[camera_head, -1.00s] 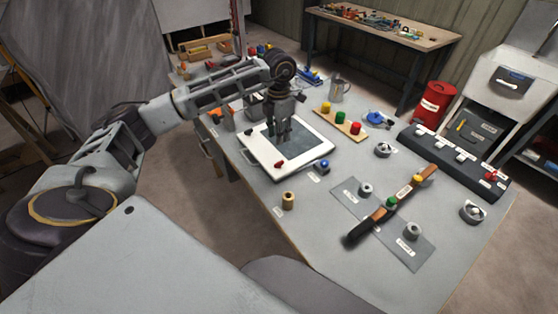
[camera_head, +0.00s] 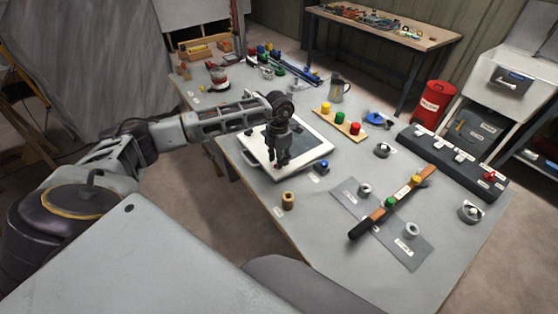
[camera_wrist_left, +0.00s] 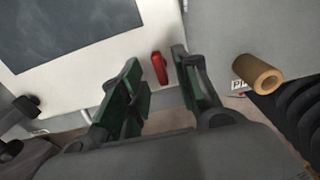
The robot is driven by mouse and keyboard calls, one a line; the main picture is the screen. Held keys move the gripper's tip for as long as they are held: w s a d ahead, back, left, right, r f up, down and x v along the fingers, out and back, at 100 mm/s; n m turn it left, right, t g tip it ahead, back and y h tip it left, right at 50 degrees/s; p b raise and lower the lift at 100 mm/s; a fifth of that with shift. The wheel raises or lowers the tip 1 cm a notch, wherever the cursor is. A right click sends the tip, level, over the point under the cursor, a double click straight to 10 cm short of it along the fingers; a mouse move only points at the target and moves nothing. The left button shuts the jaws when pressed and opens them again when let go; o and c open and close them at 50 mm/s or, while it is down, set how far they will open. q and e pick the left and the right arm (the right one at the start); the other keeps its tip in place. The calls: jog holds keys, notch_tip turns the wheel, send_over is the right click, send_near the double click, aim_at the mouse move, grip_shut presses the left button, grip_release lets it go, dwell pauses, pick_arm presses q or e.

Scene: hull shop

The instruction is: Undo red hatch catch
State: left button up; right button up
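The hatch (camera_head: 318,151) is a white panel with a dark window, lying on the table; its white border fills much of the left wrist view (camera_wrist_left: 95,78). The red catch (camera_wrist_left: 159,68) is a small upright-looking red lever on the white border, seen between my left fingers. In the head view my gripper hides it. My left gripper (camera_head: 281,164) points down over the near edge of the hatch. Its green-padded fingers (camera_wrist_left: 156,72) are apart, one either side of the red catch, with gaps showing. Whether they reach its height I cannot tell. My right gripper is out of view.
A tan cylinder (camera_head: 288,200) and a blue knob (camera_head: 321,167) stand close to the hatch's near side. A board with coloured caps (camera_head: 341,122) lies behind. A dark bar (camera_head: 368,223) crosses a grey mat to the right. The front table area is mostly clear.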

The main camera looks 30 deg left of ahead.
pick_arm(q)
jog(key=shift+f, duration=0.75)
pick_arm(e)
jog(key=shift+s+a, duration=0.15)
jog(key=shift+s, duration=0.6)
pick_arm(q)
grip_shut()
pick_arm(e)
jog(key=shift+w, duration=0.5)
